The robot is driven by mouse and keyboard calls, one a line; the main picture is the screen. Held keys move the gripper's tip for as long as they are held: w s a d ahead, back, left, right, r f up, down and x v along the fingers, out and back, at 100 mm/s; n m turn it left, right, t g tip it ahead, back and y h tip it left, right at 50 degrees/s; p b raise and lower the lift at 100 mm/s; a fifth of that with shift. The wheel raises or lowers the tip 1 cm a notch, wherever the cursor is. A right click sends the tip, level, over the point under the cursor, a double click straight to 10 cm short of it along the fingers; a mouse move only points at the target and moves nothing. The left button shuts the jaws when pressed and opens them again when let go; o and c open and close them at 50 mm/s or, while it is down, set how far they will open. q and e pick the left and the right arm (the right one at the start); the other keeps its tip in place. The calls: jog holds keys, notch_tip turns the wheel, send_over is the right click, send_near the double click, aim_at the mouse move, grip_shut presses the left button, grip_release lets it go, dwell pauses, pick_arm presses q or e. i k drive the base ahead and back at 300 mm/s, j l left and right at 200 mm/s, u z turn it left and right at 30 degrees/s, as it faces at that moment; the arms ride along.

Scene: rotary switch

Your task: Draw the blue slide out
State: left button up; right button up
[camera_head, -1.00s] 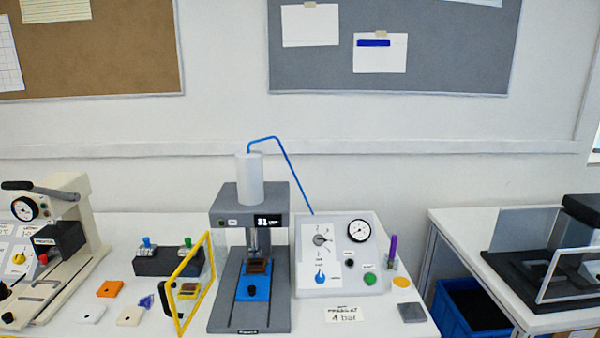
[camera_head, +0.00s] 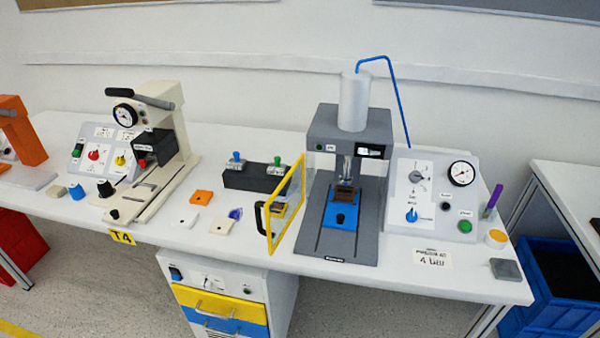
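The blue slide (camera_head: 341,216) lies in the grey press (camera_head: 350,140), on its base under the press head. A black knob is on its front part, and a brown block (camera_head: 344,195) sits at its rear under the ram. A yellow-framed guard (camera_head: 287,208) with a black handle stands swung out at the left of the press. Neither of my grippers is in view.
A control panel (camera_head: 434,195) with a gauge and a blue knob stands right of the press. A black block (camera_head: 254,178) with blue and green knobs and several small pieces lie left. A cream hand press (camera_head: 160,150) stands further left. A drawer cabinet (camera_head: 225,300) is below the table.

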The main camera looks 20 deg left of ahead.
aim_at(340, 215)
jog(key=i+j+z, duration=0.2)
jog(key=j, duration=0.3)
jog(key=i+j+z, duration=0.2)
jog(key=j, duration=0.35)
jog(key=j+z, duration=0.15)
jog(key=j, duration=0.4)
jog(key=i+j+z, duration=0.2)
jog(key=j, duration=0.35)
jog(key=k, duration=0.1)
